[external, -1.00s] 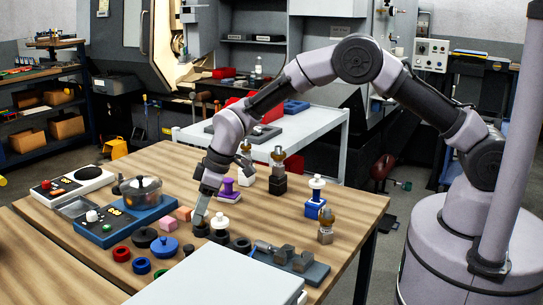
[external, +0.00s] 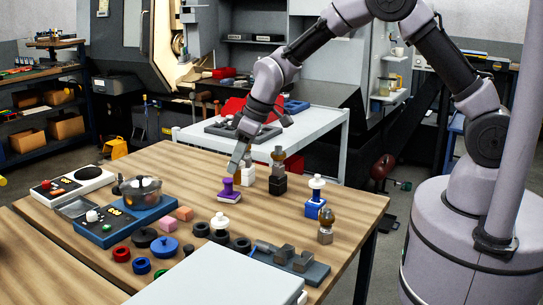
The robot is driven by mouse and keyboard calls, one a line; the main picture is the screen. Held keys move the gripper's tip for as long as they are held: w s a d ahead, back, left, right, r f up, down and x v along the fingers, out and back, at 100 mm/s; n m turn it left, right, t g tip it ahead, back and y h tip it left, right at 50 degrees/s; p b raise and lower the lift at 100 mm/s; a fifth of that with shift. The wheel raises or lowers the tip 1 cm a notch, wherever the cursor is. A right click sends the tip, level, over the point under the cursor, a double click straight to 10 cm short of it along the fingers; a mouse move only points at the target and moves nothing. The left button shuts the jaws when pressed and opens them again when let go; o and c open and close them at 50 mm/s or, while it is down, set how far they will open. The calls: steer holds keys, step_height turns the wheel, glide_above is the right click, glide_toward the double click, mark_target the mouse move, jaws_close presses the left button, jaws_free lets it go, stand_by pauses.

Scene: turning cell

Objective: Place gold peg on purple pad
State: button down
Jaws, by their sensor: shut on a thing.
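The purple pad (external: 222,198) lies on the wooden table, with a purple spool-shaped peg (external: 228,188) upright on it. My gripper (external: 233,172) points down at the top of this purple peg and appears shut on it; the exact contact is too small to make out. A gold-topped peg (external: 278,155) stands on a black block (external: 278,185). Another stands on a white block (external: 247,172) just behind my gripper, which partly hides it. A third gold-topped peg (external: 326,216) stands on a grey block near the table's right edge. I cannot tell which one the task means.
A white peg on a blue block (external: 317,209) stands at the right. Another white peg (external: 220,220) stands among black rings. A blue pot station (external: 125,222) is at left, and a grey fixture (external: 290,262) lies in front. Bare tabletop lies right of the purple pad.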

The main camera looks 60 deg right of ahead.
steer(key=s+d+r+m+p, duration=0.1)
steer(key=s+d+m, duration=0.1)
steer(key=s+d, duration=0.5)
steer(key=h, duration=0.1)
glide_above(228, 180)
steer(key=f, duration=0.2)
step_height(228, 180, down, 3)
steer(key=shift+f, duration=0.3)
steer(key=c, duration=0.8)
jaws_free()
steer(key=shift+c, duration=0.2)
